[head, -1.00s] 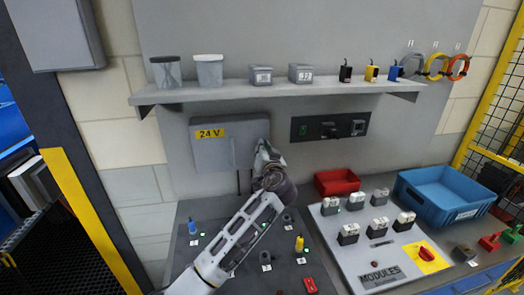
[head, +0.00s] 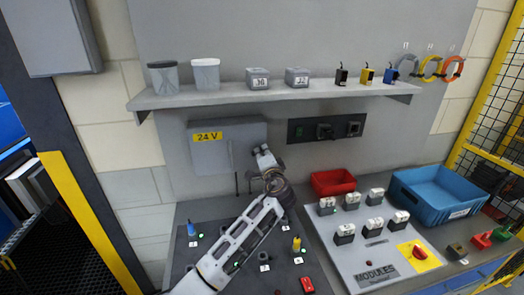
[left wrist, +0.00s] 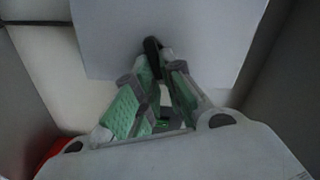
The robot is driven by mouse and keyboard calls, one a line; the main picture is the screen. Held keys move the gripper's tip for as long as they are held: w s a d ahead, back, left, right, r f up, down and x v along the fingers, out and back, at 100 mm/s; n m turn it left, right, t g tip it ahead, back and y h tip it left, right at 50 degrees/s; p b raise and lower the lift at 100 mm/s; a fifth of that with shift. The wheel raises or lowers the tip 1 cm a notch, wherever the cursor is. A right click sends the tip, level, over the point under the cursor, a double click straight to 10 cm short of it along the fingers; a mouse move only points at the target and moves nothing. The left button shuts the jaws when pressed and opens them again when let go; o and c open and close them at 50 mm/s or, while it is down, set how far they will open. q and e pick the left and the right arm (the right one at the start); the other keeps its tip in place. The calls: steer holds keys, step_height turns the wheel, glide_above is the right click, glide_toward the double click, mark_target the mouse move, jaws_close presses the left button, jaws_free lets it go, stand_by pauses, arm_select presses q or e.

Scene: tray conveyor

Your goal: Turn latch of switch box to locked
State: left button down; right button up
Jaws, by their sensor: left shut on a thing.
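The switch box (head: 210,155) is a grey wall box with a yellow 24 V label, below the shelf. Its door looks closed. My left gripper (head: 262,153) is at the box's lower right edge. In the left wrist view, its green-padded fingers (left wrist: 155,75) are shut on a dark latch (left wrist: 151,46) against the pale box face. The latch is mostly hidden by the fingers in the head view, and its exact angle is hard to read. My right gripper is not in view.
A shelf (head: 320,93) with tubs, small boxes and connectors runs above the box. A dark socket panel (head: 326,129) is right of my gripper. A red bin (head: 333,183), a blue crate (head: 438,193) and a modules panel (head: 372,270) stand on the bench.

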arm_select(q)
steer(key=shift+d+f+m+p, duration=0.15)
steer(key=shift+m+p, duration=0.35)
steer(key=shift+m, duration=0.55)
steer(key=shift+a+f+m+p, duration=0.15)
steer(key=shift+m+p, duration=0.3)
steer(key=shift+m, duration=0.6)
steer(key=shift+d, duration=0.1)
steer(key=c, duration=1.5)
jaws_free()
steer(key=shift+f, duration=0.1)
steer(key=shift+s, duration=0.15)
steer(key=shift+s+d, duration=0.4)
steer(key=shift+s, duration=1.5)
steer(key=shift+s+d, duration=0.4)
steer(key=shift+s, duration=1.5)
steer(key=shift+s+d, duration=0.4)
steer(key=shift+s, duration=1.5)
